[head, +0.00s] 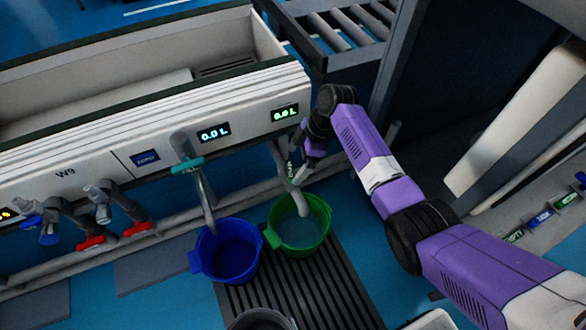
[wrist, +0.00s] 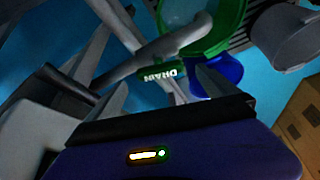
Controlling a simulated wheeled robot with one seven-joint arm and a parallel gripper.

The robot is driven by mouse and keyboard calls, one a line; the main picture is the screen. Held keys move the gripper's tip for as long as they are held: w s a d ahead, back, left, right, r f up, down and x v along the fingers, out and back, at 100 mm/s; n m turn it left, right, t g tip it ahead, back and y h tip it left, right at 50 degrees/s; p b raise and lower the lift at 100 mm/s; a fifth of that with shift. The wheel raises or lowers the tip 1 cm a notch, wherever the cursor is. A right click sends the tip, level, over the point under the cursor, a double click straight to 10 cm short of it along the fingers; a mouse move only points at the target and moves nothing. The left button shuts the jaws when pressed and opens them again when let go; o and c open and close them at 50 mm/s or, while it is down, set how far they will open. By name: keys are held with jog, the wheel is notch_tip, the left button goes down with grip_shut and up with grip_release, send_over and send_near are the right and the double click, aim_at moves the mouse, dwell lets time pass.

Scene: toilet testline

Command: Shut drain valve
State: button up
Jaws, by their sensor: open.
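The drain valve has a green handle marked DRAIN (wrist: 163,73), seen upside down in the wrist view. In the head view the valve (head: 291,172) sits below the right display, its curved grey spout pointing into the green bucket (head: 318,240). My gripper (head: 308,160) is beside this valve in the head view, partly covering it. In the wrist view my gripper (wrist: 160,92) is open and empty, with the green handle showing between and beyond its fingertips. I see no clear contact. The green bucket holds some greyish liquid.
A blue bucket (head: 230,258) stands left of the green one on a dark grate (head: 330,290), below a teal-handled valve (head: 187,165). Two displays (head: 214,133) on the trough front read 0.0 L. Red-handled valves (head: 92,242) are further left. A grey container (head: 262,320) stands in front.

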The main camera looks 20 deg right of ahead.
aim_at(290, 169)
jog(key=shift+b+x, duration=0.55)
jog(key=shift+x, duration=1.05)
jog(key=shift+r, duration=0.1)
jog(key=shift+c, duration=0.2)
jog(key=c, duration=1.3)
